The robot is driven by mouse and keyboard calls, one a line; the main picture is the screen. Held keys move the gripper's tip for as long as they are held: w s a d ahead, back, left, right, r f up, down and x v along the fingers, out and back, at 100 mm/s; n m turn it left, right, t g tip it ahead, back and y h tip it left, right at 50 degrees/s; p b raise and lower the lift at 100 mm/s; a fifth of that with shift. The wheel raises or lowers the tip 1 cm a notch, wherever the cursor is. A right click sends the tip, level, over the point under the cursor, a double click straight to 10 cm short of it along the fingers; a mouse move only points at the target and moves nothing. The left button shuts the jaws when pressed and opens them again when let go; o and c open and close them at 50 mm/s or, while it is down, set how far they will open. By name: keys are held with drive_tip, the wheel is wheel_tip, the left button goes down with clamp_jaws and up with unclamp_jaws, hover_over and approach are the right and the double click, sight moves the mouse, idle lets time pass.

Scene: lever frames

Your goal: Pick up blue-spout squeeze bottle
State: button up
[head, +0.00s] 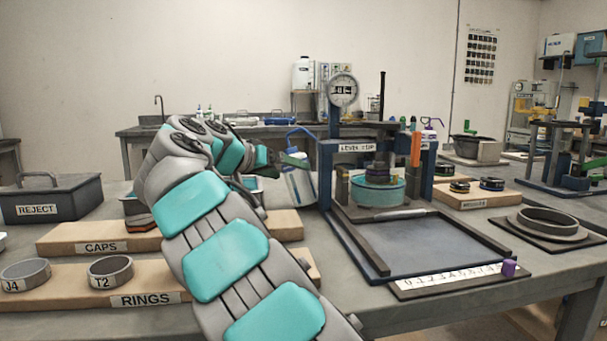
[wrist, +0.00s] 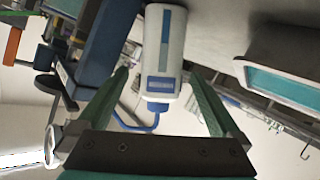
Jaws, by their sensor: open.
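The blue-spout squeeze bottle (head: 302,186) is white with a blue label and a bent blue spout. It stands on the bench just left of the press frame, partly hidden by my arm and gripper. In the wrist view the bottle (wrist: 174,28) appears upside down, its blue cap and spout toward my gripper's base. My gripper (head: 278,161) is open and empty, with green fingers. In the wrist view its fingertips (wrist: 157,73) show to either side of the bottle, with gaps. I cannot tell whether the bottle is fully between them.
The press (head: 343,91) with a dial and blue posts stands close right of the bottle. The CAPS board (head: 75,238) and RINGS board (head: 80,275) lie at left, near the REJECT box (head: 75,203). The metal plate (head: 425,244) in front of the press is clear.

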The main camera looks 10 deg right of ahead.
sight(305, 174)
drive_tip(key=p+x, duration=0.1)
drive_tip(key=x, duration=0.7)
drive_tip(key=shift+w+r, duration=0.15)
drive_tip(key=c, duration=0.9)
